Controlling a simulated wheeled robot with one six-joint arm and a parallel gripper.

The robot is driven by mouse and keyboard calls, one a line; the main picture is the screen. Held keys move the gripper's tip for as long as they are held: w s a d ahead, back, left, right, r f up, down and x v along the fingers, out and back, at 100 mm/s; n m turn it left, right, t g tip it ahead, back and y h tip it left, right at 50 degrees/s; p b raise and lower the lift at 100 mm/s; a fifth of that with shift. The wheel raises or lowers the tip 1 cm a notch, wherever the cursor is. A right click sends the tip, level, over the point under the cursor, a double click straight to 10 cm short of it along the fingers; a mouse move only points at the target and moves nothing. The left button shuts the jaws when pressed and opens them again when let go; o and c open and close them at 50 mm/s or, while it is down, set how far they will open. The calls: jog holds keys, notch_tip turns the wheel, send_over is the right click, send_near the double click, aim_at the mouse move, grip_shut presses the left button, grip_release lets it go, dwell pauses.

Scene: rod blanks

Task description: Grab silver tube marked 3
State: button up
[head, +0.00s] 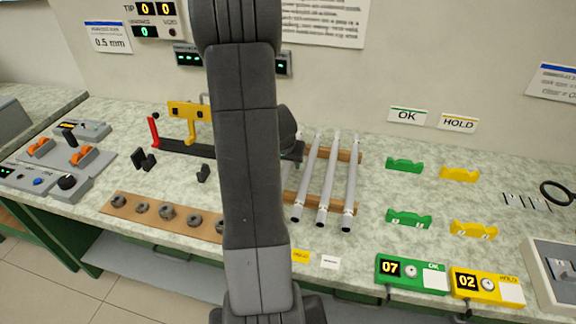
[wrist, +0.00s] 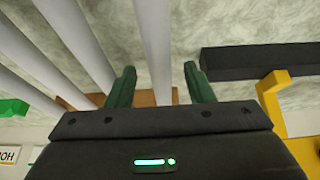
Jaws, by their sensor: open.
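In the head view my arm hides most of the gripper.
The wooden support (head: 349,156) holds the tubes' far ends. A yellow bracket (head: 187,112) and red lever (head: 153,130) stand on a dark rail at left. Green holders (head: 405,166) and yellow holders (head: 460,174) are at right. A board with nuts (head: 166,214) lies front left.

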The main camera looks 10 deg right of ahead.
jog(key=shift+w+f, duration=0.1)
jog(key=shift+f, duration=0.2)
grip_shut()
jog(key=shift+r, duration=0.1)
